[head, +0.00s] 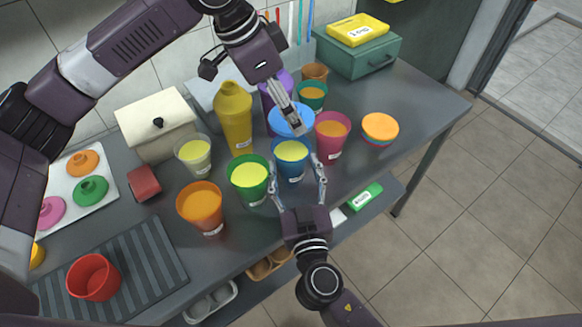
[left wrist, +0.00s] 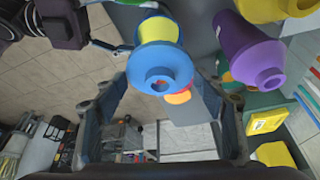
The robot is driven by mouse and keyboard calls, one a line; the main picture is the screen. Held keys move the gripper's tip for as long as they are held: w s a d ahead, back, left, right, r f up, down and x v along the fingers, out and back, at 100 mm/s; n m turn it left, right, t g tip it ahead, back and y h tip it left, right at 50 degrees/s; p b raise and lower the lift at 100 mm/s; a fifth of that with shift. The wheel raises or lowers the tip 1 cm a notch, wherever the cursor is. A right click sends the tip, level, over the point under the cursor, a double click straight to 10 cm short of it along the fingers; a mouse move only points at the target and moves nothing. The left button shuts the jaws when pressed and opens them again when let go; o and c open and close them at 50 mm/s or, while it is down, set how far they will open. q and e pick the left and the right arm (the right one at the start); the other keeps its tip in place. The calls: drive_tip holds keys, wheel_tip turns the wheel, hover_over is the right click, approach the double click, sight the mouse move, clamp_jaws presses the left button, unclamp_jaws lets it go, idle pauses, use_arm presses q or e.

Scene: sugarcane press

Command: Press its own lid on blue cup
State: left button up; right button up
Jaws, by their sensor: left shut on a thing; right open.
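The blue cup (head: 290,170), holding yellow-green juice, stands upright on the grey table. My right gripper (head: 298,172) is open, its fingers at both sides of the cup; I cannot tell if they touch it. My left gripper (head: 289,117) comes down from above, shut on the blue lid (head: 291,119). In the head view the lid shows just behind the cup's rim, covering little of the opening. In the left wrist view the lid (left wrist: 160,68), with its central knob, overlaps the cup (left wrist: 156,12), whose juice still shows.
A green cup (head: 249,180) stands close left, a pink cup (head: 332,135) close right. A yellow bottle (head: 235,118) and a purple bottle (head: 268,92) stand behind. An orange cup (head: 201,206) is front left. The table's right end is mostly clear.

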sight(291, 155)
drive_tip(key=shift+w+a, duration=0.2)
drive_tip(key=shift+w, duration=1.25)
drive_tip(key=c, duration=1.3)
use_arm(q)
drive_tip(key=shift+a+f, duration=0.1)
drive_tip(key=shift+f, duration=2.4)
drive_tip(key=shift+f, duration=0.9)
drive_tip(key=shift+f, duration=0.65)
drive_tip(key=o, duration=0.7)
drive_tip(key=shift+o, duration=0.2)
